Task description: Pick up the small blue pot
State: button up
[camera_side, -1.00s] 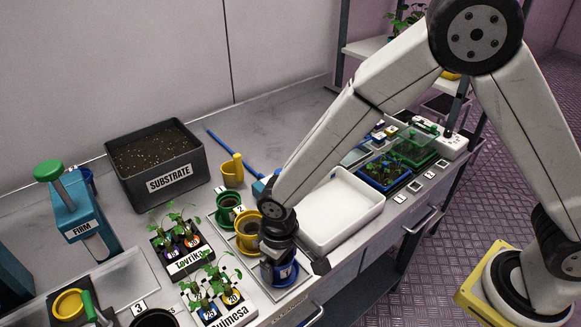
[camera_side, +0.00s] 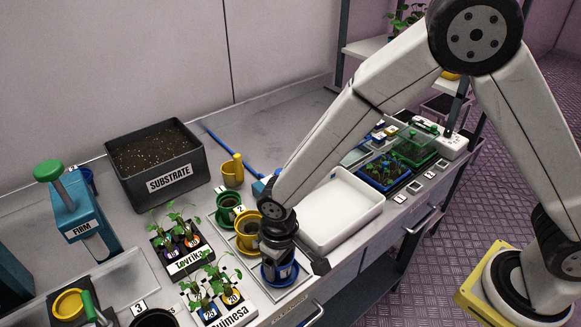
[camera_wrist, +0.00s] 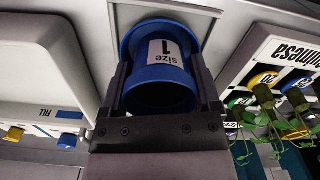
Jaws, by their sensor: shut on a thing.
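The small blue pot (camera_wrist: 150,78) carries a white "size 1" label, upside down in the wrist view. Its dark open mouth faces the wrist camera. My gripper (camera_wrist: 163,85) is shut on it, one dark finger along each side. A blue saucer (camera_wrist: 190,38) shows behind the pot. In the side view my gripper (camera_side: 279,258) points down over the blue saucer (camera_side: 292,280), at the front end of the row of pots. The pot is mostly hidden there by the fingers. I cannot tell whether its base touches the saucer.
A yellow pot (camera_side: 247,230) and a green pot (camera_side: 228,203) stand behind. A white tray (camera_side: 340,208) is close on the right. The Fulmesa seedling rack (camera_side: 236,316) and the Tovrika rack (camera_side: 188,264) are close on the left. The bench's front edge is near.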

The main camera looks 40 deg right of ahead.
jog(key=shift+r, duration=0.2)
jog(key=shift+r, duration=0.55)
jog(key=s+d+r, duration=0.6)
jog(key=s+r, duration=0.5)
jog(key=s, duration=0.1)
jog(key=shift+s+r, duration=0.25)
jog(key=shift+s, duration=0.05)
jog(key=shift+d, duration=0.1)
dwell(0.3)
